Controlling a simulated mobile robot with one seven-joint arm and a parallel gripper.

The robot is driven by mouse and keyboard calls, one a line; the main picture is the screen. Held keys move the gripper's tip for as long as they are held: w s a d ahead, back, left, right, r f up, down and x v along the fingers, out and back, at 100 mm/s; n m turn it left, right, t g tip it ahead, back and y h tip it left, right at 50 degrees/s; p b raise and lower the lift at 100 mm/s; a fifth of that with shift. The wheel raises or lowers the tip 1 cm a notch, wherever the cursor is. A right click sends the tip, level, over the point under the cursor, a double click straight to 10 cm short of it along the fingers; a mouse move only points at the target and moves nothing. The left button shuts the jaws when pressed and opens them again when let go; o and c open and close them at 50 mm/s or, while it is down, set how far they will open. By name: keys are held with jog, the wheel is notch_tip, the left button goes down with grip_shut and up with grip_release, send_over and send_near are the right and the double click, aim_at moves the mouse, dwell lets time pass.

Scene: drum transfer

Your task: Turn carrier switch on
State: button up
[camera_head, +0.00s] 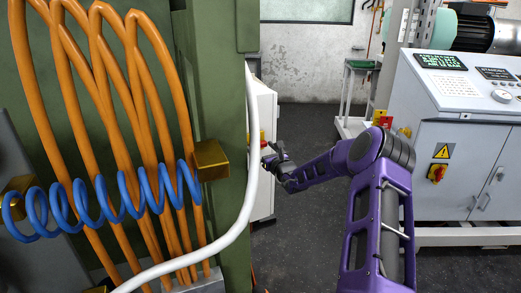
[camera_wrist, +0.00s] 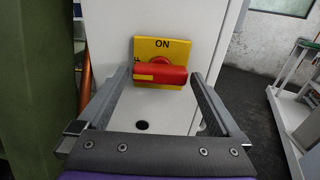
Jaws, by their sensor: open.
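The carrier switch is a red rotary handle (camera_wrist: 161,75) on a yellow plate (camera_wrist: 176,45), fixed to a white cabinet front (camera_wrist: 107,25). The plate reads "ON" at its top and shows a partly hidden "F" at its left. The handle lies horizontal, its light-marked end toward the left. My gripper (camera_wrist: 160,80) is open, with one finger on each side of the handle; I cannot tell whether either finger touches it. In the head view, my gripper (camera_head: 276,158) is in front of the white cabinet (camera_head: 264,105), and only a small part of the switch (camera_head: 262,138) shows.
A green frame (camera_head: 213,120) with orange hoses (camera_head: 120,110), a blue coil (camera_head: 110,205) and a white hose (camera_head: 250,160) stands close on the left. A control cabinet (camera_head: 455,140) with another red-and-yellow switch (camera_head: 437,172) stands right.

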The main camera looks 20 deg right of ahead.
jog(key=shift+w, duration=0.5)
jog(key=c, duration=1.1)
